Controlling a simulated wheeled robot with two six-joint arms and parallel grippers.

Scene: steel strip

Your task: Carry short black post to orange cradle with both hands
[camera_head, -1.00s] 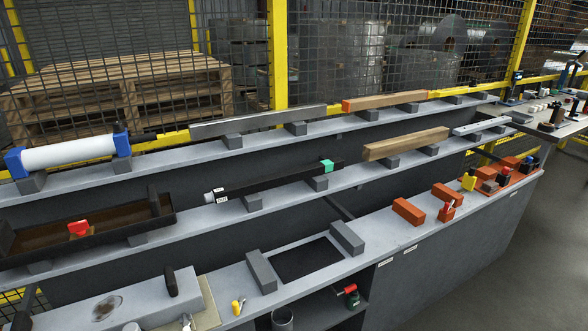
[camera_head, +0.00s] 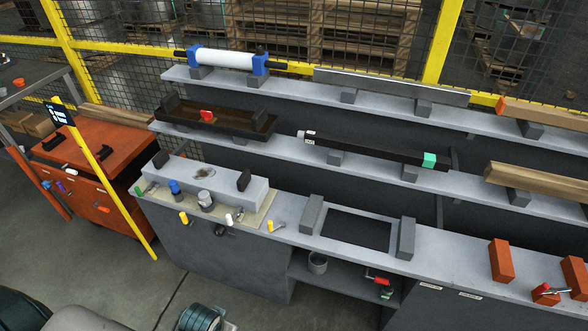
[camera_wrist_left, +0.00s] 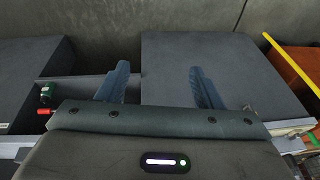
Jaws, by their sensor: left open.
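The short black post (camera_head: 375,152) lies across grey blocks on the middle shelf. It has a pale label near its left end and a green band (camera_head: 429,160) near its right end. Orange blocks (camera_head: 501,260), which look like the orange cradle, stand apart on the front counter at the right; a second one (camera_head: 575,274) is cut by the picture edge. My left gripper (camera_wrist_left: 160,84) is open in the left wrist view, its blue fingers apart with nothing between them. It faces grey cabinet surfaces, away from the post. My right gripper is not in view.
Two grey blocks (camera_head: 309,214) flank a black pad (camera_head: 357,229) on the counter. A brown tray (camera_head: 215,119), a white roller (camera_head: 222,58) and wooden beams share the shelves. A yellow post (camera_head: 103,180) and orange cabinet (camera_head: 101,158) stand left. Open floor lies in front.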

